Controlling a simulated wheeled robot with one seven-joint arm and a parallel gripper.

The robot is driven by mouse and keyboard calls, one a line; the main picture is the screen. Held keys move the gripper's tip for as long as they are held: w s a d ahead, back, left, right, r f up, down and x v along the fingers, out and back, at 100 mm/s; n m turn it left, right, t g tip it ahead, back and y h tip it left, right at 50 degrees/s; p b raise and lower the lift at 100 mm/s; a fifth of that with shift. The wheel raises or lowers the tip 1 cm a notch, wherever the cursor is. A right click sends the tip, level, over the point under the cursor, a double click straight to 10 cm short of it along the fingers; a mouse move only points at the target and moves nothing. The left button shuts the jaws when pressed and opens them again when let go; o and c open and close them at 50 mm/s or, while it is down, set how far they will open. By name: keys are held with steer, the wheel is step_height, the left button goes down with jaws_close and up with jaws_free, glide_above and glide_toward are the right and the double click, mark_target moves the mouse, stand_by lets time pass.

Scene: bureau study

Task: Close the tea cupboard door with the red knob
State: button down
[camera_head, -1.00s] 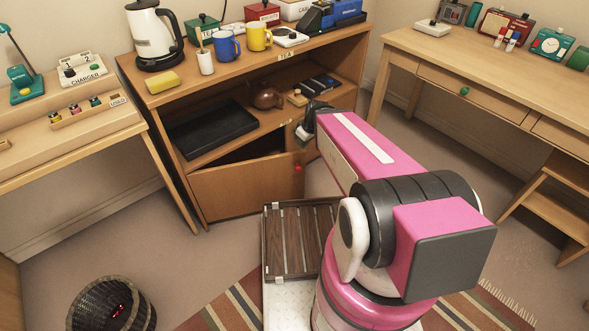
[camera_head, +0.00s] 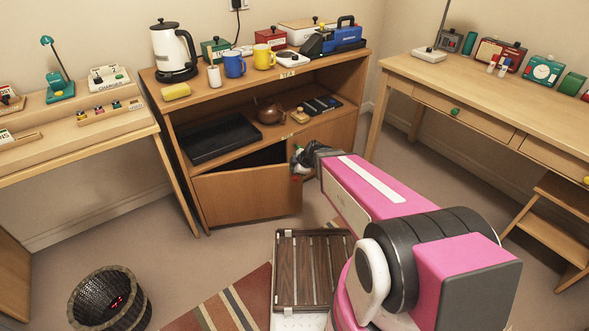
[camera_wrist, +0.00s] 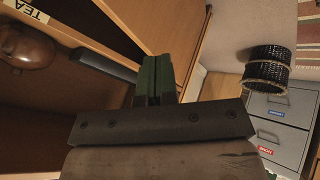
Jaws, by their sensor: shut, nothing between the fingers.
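The tea cupboard (camera_head: 205,163) stands against the back wall, with the label TEA on its top edge. Its left lower door (camera_head: 247,195) is ajar, with a dark gap above it. The red knob (camera_head: 295,179) shows as a small spot near the door's right edge, partly hidden by my gripper. My gripper (camera_head: 298,162) is shut and empty, beside that edge; I cannot tell whether it touches. In the wrist view its green fingers (camera_wrist: 158,78) are together, with the door's wood just right of them. The right lower door (camera_head: 328,143) is partly hidden behind my arm.
A teapot (camera_head: 269,111) and a black tray (camera_head: 212,139) sit on the cupboard's open shelf. A kettle (camera_head: 173,50) and mugs stand on top. A desk (camera_head: 455,80) is at right. A wicker basket (camera_head: 110,298) stands on the floor at left.

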steer(key=w+a+f, duration=0.1)
steer(key=w+f, duration=0.1)
steer(key=w+a+f, duration=0.3)
steer(key=w+f, duration=0.1)
steer(key=w, duration=0.1)
steer(key=shift+w+a+f, duration=0.1)
steer(key=shift+a+f, duration=0.15)
steer(key=w+a+n+g+y, duration=0.1)
steer(key=w+a+n+g, duration=0.1)
steer(key=w, duration=1.1)
steer(key=shift+a+n, duration=0.8)
steer(key=shift+a, duration=0.2)
steer(key=shift+s, duration=0.15)
